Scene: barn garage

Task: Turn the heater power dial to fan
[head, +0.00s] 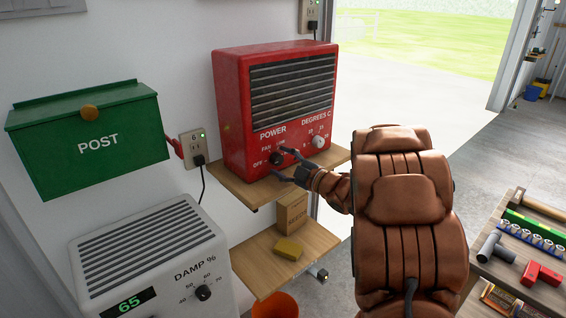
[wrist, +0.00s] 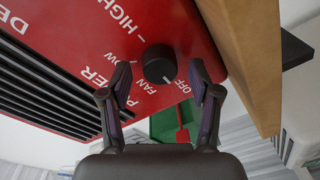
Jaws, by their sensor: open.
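The heater (head: 230,110) is a red box with a dark grille, standing on a wooden shelf. Its black power dial (head: 277,156) is at the lower left of the front, with POWER, OFF, FAN and LOW lettering around it. In the wrist view the dial (wrist: 159,62) lies between my two fingertips, and a small white mark shows on its edge nearest the OFF lettering. My gripper (head: 285,165) is open, with one finger on either side of the dial; it also shows in the wrist view (wrist: 160,72). I cannot tell whether the fingers touch the dial.
A degrees dial (head: 318,141) sits right of the power dial. The wooden shelf (head: 238,187) edge runs close under my gripper. A lower shelf (head: 262,277) holds a cardboard box and a yellow block. A white dehumidifier (head: 150,255) and green post box (head: 90,140) are at left.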

